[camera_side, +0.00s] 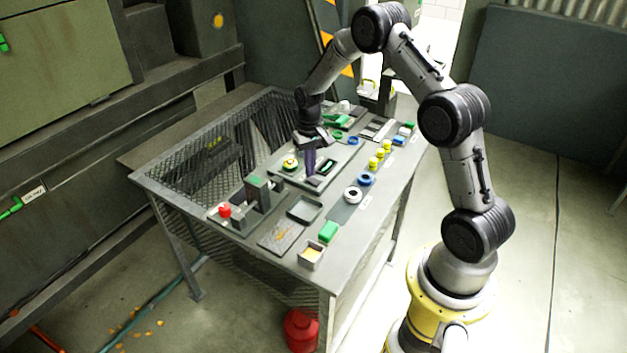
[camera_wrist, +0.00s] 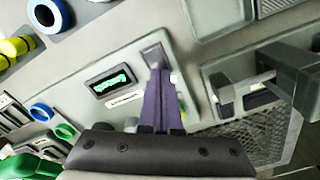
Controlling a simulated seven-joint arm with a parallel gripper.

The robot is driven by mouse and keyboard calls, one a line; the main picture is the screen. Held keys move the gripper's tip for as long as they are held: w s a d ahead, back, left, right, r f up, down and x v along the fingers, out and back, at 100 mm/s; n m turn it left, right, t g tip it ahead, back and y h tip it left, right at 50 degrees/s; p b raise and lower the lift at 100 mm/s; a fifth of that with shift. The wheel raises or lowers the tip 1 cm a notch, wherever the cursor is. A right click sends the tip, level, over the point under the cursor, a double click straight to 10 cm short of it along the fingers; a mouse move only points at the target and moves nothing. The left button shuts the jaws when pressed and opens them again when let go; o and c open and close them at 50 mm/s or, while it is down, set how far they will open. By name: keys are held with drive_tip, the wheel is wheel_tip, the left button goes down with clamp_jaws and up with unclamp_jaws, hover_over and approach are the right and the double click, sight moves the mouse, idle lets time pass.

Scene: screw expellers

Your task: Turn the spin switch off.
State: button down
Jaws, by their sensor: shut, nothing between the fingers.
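My gripper (camera_side: 310,172) reaches down over the grey control panel (camera_side: 345,155), its purple fingers shut and empty. In the wrist view the fingers (camera_wrist: 157,72) end at a small grey block (camera_wrist: 154,55), which may be the spin switch; I cannot read a label on it. The fingertips look touching or very close to it. The fingers hide part of the block, so its position is unclear. A dark display with green text (camera_wrist: 110,81) sits beside the fingers, with a small white label strip (camera_wrist: 125,98) below it.
A red button (camera_side: 224,210) and a grey clamp-like fixture (camera_side: 258,192) stand at the table's left.

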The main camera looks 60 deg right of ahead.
sight(310, 179)
drive_tip(key=shift+f, duration=0.75)
idle(0.3)
drive_tip(key=shift+r, duration=3.55)
